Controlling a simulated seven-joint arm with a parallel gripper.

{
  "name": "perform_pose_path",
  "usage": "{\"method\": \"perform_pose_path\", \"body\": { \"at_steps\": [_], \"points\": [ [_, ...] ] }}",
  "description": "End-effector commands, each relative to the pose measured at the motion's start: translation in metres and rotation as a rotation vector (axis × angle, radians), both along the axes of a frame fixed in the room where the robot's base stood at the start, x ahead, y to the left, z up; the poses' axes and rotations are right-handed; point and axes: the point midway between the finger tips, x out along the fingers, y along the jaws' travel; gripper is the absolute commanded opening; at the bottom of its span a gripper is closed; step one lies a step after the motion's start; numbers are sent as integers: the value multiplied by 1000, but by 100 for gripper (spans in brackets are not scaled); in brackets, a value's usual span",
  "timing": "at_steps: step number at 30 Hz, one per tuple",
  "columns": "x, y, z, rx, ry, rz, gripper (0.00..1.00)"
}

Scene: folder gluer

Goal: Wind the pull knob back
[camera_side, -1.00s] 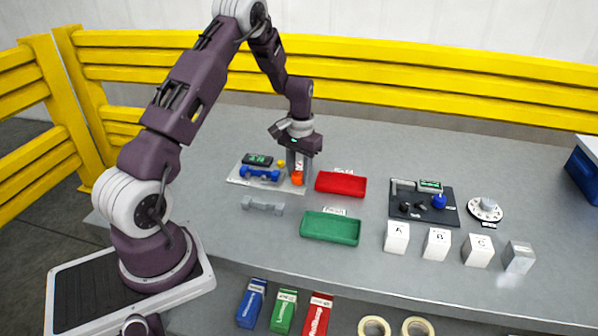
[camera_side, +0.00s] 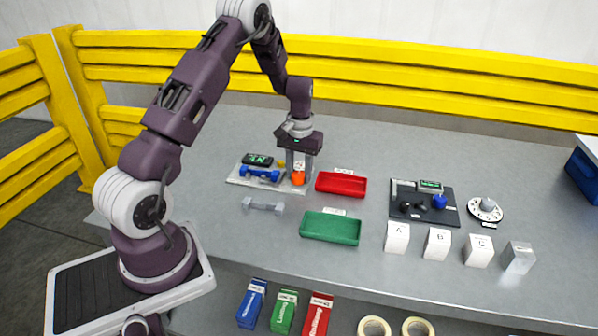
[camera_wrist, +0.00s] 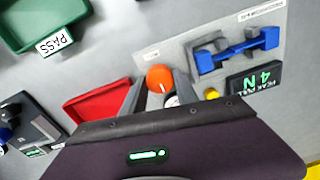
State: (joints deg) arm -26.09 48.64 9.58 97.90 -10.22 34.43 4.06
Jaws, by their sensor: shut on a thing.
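The orange pull knob (camera_side: 298,178) stands at the right end of a light grey plate (camera_side: 236,179). My gripper (camera_side: 299,174) points down over it, with its fingers shut on the knob. In the wrist view the knob (camera_wrist: 158,74) shows between the two fingers, with a short white mark on it. A round white part (camera_wrist: 171,100) behind it is partly hidden by my gripper. A black display (camera_wrist: 262,78) on the same plate reads "PEAK PULL 4 N", upside down in the wrist view.
A blue bar with wide ends (camera_side: 260,174) lies on the plate. A grey one (camera_side: 263,206) lies on the table in front. A red tray (camera_side: 341,184) stands close right of my gripper, and a green tray (camera_side: 330,228) is nearer. A black device (camera_side: 423,214) stands further right.

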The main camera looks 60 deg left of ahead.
Motion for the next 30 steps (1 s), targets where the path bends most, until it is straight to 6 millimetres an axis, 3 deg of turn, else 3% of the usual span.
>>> {"method": "perform_pose_path", "body": {
  "at_steps": [2,11,21,30],
  "points": [
    [1,0,1,1,-3,2,45],
    [1,0,2,1,-2,0,45],
    [2,-1,63,2,-5,1,45],
    [1,-1,72,1,-1,1,45]
  ]
}}
